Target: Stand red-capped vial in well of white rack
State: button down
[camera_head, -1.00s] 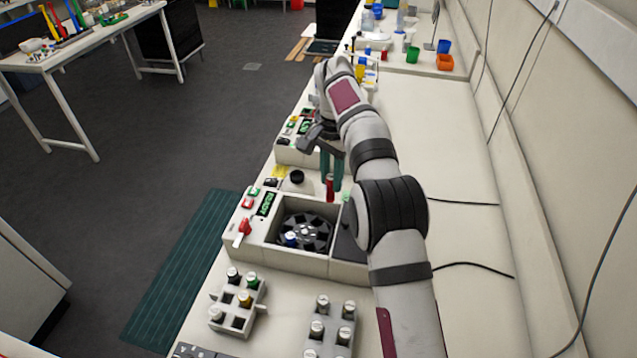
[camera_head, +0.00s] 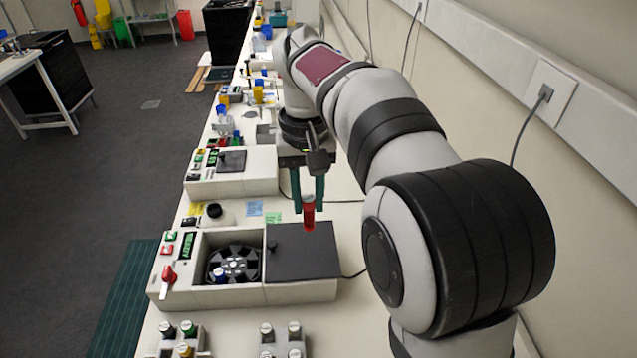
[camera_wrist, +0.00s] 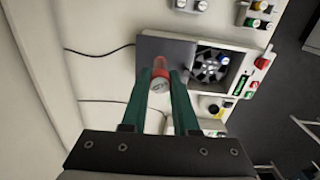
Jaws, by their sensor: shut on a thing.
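The vial also shows in the wrist view (camera_wrist: 159,70), between the fingers of my gripper (camera_wrist: 159,78). Two pale racks with capped vials stand at the bottom of the head view: a left rack (camera_head: 202,352) and a right rack (camera_head: 304,351). Both are cut off by the frame, and their empty wells cannot be made out.
The wall runs along the right.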

jog(key=s+a+f+n, duration=0.15)
jog(key=a+f, duration=0.25)
jog(key=a, duration=0.4)
jog(key=s+a+f, duration=0.2)
jog(key=a+f, duration=0.2)
jog(key=a, duration=0.5)
jog(key=s+a+f, duration=0.9)
jog(key=a+f, duration=0.3)
jog(key=shift+a+f, duration=0.3)
jog(key=shift+f, duration=0.1)
jog(key=shift+f, duration=0.9)
jog(key=shift+f, duration=1.15)
jog(key=c, duration=0.6)
grip_release()
